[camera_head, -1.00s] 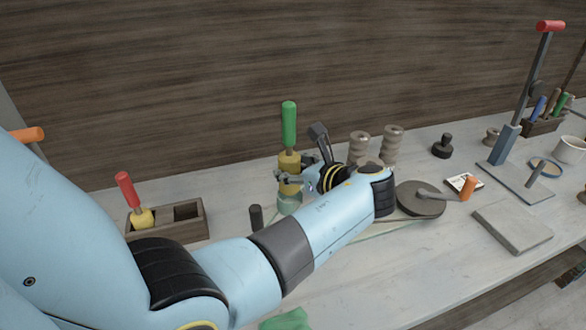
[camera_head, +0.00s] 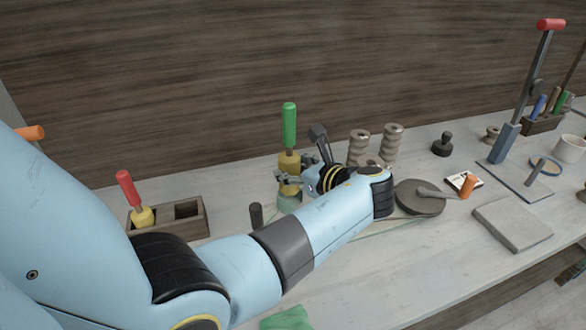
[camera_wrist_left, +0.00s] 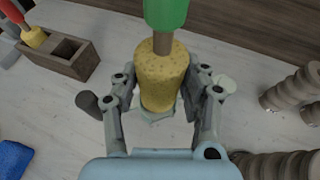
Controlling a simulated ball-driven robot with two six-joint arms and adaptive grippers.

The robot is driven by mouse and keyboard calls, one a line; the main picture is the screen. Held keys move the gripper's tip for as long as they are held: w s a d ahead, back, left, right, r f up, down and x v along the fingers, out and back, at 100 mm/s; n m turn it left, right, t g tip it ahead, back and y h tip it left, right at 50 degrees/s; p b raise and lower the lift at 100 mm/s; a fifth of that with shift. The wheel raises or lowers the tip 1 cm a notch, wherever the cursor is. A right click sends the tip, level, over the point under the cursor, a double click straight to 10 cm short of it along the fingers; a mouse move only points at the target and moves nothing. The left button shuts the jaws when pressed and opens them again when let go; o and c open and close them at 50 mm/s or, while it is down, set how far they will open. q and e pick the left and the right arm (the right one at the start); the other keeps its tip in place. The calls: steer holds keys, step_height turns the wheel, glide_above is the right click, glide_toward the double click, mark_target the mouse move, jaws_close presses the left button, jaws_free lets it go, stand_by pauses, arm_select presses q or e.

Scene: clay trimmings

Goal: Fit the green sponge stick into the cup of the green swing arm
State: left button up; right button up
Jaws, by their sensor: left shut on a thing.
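The green sponge stick (camera_head: 289,125) stands upright, with a green handle above a yellow sponge (camera_wrist_left: 164,75). My left gripper (camera_head: 289,183) is shut on the sponge, one finger on each side of it. A pale green cup (camera_head: 289,204) lies directly below the sponge in the head view. A pale green edge (camera_wrist_left: 157,118) also shows under the sponge in the left wrist view. I cannot tell whether the sponge's lower end is inside the cup or just above it. My forearm hides much of the swing arm. My right gripper is not in view.
A wooden block (camera_head: 188,209) with a red-handled sponge stick (camera_head: 127,190) stands to the left. A dark post (camera_head: 256,216) is beside the cup. Ribbed clay pieces (camera_head: 391,144) and a grey disc (camera_head: 419,198) are to the right. A green cloth (camera_head: 287,319) lies in front.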

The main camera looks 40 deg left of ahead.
mark_target(293, 149)
arm_select(q)
steer(key=shift+f+b, duration=0.85)
steer(key=shift+f, duration=0.45)
steer(key=shift+f+b, duration=0.7)
steer(key=shift+f, duration=0.35)
steer(key=o, duration=1.4)
steer(key=shift+c, duration=0.2)
step_height(293, 149, up, 10)
steer(key=shift+r, duration=0.1)
